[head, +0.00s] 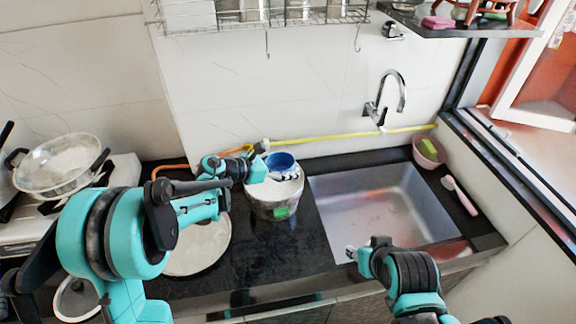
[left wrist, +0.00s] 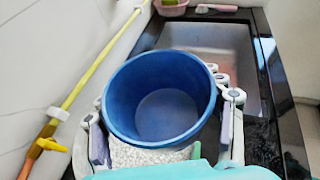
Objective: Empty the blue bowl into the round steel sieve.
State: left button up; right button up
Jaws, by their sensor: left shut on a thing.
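The blue bowl (head: 281,161) is upright at the pale speckled pot (head: 272,207), over its top; I cannot tell if they touch. My left gripper (head: 268,168) is shut on the bowl. In the left wrist view the fingers of my left gripper (left wrist: 166,128) flank the blue bowl (left wrist: 165,112), and I see only bare blue inside. A round, pale, shallow thing (head: 200,248) lies on the counter left of the pot, partly behind my left arm; it may be the sieve, but I cannot tell. My right gripper (head: 352,252) is at the sink's front edge, its jaws too small to read.
The sink (head: 375,205) lies right of the pot, with a tap (head: 392,92) above. A pink bowl (head: 429,152) and a brush (head: 459,195) lie right of it. A two-handled pan (head: 58,165) stands on the stove. A yellow-orange hose (head: 340,138) runs along the wall.

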aim_at(288, 154)
pick_arm(q)
jog(key=shift+w, duration=0.1)
jog(key=shift+r, duration=0.1)
jog(key=shift+r+p, duration=1.7)
jog(key=shift+r, duration=0.75)
jog(key=shift+f, duration=0.1)
jog(key=shift+a+f, duration=0.15)
jog(key=shift+a, duration=0.25)
jog(key=s+a+f+n+t+y+b, duration=0.2)
jog(key=s+a+n+t+y, duration=0.1)
jog(key=a, duration=0.5)
jog(key=s+a+f+n+t+y+b, duration=0.2)
jog(key=s+a+n+t+y, duration=0.1)
jog(key=s+a, duration=0.4)
jog(key=shift+s+a+f+n+y, duration=0.15)
jog(key=shift+a+f+n+y, duration=0.2)
jog(key=shift+a+n+y, duration=0.5)
